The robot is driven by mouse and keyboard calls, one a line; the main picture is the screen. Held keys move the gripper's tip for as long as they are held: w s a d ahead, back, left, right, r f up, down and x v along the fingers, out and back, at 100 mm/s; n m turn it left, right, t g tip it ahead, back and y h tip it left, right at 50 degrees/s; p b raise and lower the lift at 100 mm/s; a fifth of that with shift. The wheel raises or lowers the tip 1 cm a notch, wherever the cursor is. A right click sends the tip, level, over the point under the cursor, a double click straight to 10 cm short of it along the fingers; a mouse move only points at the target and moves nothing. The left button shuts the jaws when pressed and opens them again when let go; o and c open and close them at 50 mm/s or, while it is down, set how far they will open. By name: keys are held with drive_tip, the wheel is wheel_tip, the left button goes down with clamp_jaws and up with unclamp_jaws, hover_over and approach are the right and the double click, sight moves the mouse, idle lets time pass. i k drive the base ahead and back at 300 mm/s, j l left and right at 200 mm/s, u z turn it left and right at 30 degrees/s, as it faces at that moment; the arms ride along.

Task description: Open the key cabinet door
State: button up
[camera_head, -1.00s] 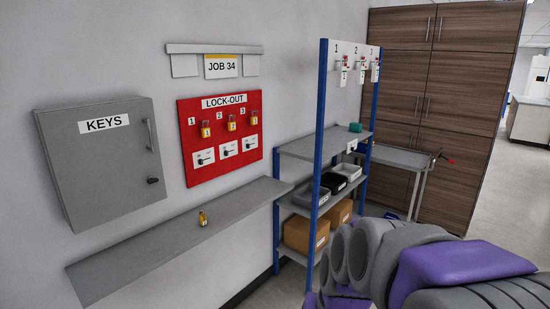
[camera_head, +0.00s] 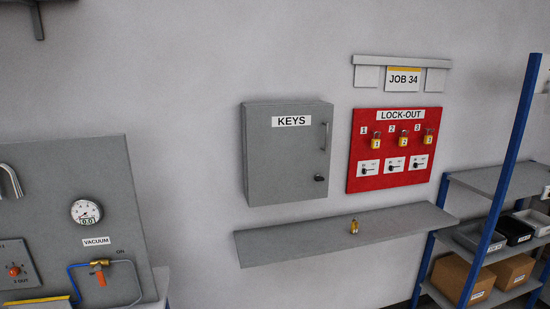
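The grey key cabinet (camera_head: 285,160) hangs on the wall near the middle of the view, labelled KEYS. Its door is shut. A vertical bar handle (camera_head: 326,137) is on the door's right side, with a dark round knob or lock (camera_head: 320,178) below it. My gripper is not in view.
A grey shelf (camera_head: 290,241) juts from the wall below the cabinet, with a small brass padlock (camera_head: 354,226) on it. A red lock-out board (camera_head: 395,150) hangs to the right. A vacuum panel (camera_head: 70,200) stands at left, a blue-post rack (camera_head: 500,180) at right.

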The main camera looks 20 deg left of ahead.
sight(287, 146)
drive_tip(key=u, duration=0.95)
